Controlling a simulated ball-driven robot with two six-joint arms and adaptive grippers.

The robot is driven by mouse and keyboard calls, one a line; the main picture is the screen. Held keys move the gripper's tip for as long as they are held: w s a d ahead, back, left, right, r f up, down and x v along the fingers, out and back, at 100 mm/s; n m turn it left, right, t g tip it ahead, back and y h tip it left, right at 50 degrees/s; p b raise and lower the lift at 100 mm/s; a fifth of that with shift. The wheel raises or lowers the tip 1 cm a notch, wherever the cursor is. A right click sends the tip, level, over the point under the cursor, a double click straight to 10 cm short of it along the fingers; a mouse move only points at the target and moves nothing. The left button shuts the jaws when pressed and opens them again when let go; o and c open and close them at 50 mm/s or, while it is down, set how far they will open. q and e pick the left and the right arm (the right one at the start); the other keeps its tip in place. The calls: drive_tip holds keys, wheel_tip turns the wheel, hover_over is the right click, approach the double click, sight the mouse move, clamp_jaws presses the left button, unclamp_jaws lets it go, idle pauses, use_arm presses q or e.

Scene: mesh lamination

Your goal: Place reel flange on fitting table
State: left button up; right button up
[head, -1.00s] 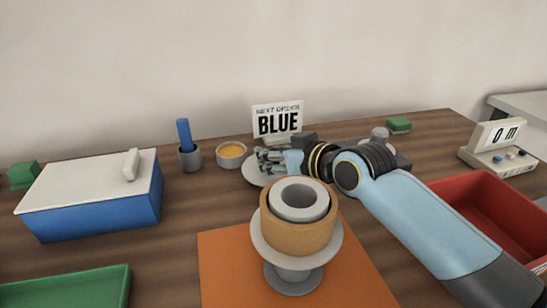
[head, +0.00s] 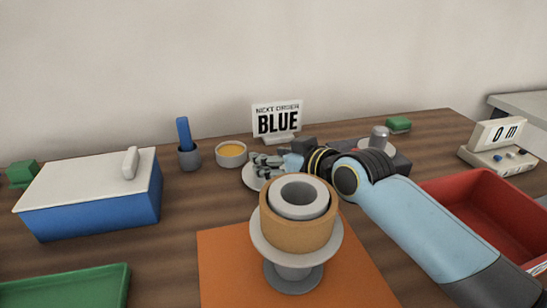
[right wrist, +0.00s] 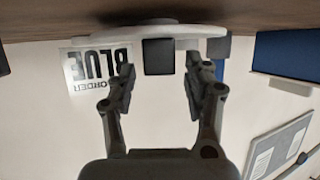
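A pale flat disc (head: 252,177), which looks like the reel flange, lies on the wooden table behind the pedestal. It also shows edge-on in the right wrist view (right wrist: 110,43), upside down, with a dark block (right wrist: 158,57) at its middle. My right gripper (head: 268,163) is low at the disc, and its fingers hide part of it. In the right wrist view its fingers (right wrist: 159,78) are apart on either side of the dark block, with gaps. A round grey pedestal (head: 292,277), perhaps the fitting table, carries a tan roll (head: 290,233) with a grey core. My left gripper is out of view.
The pedestal stands on an orange mat (head: 225,270). A blue box (head: 105,208), green tray (head: 80,290), grey cup (head: 189,158) and yellow-filled bowl (head: 231,160) are left. A red bin (head: 470,185) and grey block with a knob (head: 380,140) are right. A BLUE sign (head: 277,120) stands behind.

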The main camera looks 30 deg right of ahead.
drive_tip(key=shift+s+f, duration=0.1)
drive_tip(key=shift+f, duration=0.15)
drive_tip(key=shift+r, duration=0.25)
drive_tip(key=r+p+v, duration=0.1)
drive_tip(key=p+v, duration=0.1)
drive_tip(key=v, duration=1)
